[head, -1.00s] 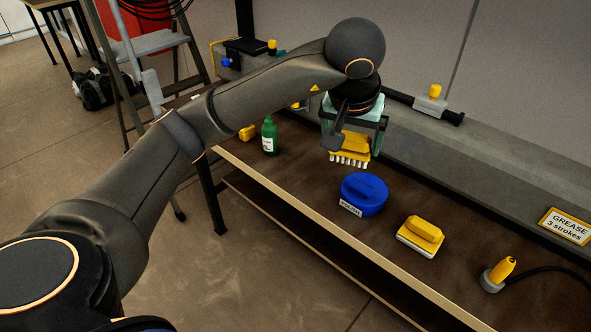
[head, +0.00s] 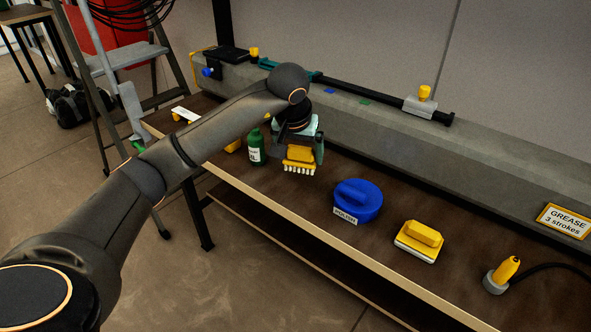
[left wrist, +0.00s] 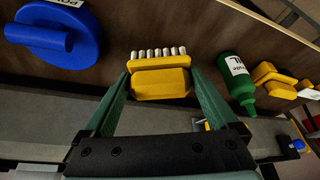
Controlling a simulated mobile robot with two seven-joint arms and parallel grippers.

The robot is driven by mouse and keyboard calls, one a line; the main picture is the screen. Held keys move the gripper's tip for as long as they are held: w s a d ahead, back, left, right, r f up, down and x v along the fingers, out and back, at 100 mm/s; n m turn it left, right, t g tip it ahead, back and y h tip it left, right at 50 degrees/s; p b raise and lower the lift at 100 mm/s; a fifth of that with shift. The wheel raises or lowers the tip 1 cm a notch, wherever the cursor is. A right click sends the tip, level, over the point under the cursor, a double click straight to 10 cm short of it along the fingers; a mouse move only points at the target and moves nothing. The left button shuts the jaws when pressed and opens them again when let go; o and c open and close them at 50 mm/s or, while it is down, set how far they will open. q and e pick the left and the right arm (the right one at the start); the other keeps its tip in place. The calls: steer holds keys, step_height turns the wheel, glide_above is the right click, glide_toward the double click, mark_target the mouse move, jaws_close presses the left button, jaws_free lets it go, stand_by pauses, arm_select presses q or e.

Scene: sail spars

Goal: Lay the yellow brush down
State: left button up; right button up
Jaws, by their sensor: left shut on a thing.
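The yellow brush (head: 300,156) with white bristles hangs in my left gripper (head: 300,148), bristles pointing down, between the green bottle and the blue polish tin. In the left wrist view the yellow brush (left wrist: 160,82) sits between the two green fingers of my left gripper (left wrist: 158,88), which are shut on it. I cannot tell whether the bristles touch the bench top (head: 380,206). My right gripper is not in view.
A green bottle (head: 256,148) stands just left of the brush. A blue polish tin (head: 358,200) lies to its right, then a yellow block with a pale base (head: 419,241) and a yellow-handled plug (head: 503,274). A grey beam (head: 400,140) runs behind.

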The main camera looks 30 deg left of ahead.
mark_target(296, 166)
arm_select(q)
steer(key=shift+w+a+f, duration=0.25)
steer(key=shift+a+f, duration=0.15)
steer(key=shift+f, duration=0.15)
steer(key=shift+w+a+f, duration=0.25)
steer(key=shift+a+f, duration=0.1)
steer(key=shift+f, duration=0.2)
steer(key=f, duration=0.2)
steer(key=f+b, duration=0.1)
steer(key=shift+w+a+f, duration=0.15)
steer(key=shift+a+f, duration=0.1)
steer(key=shift+f, duration=0.1)
steer(key=shift+f, duration=0.1)
steer(key=o, duration=0.8)
steer(key=shift+o, duration=0.2)
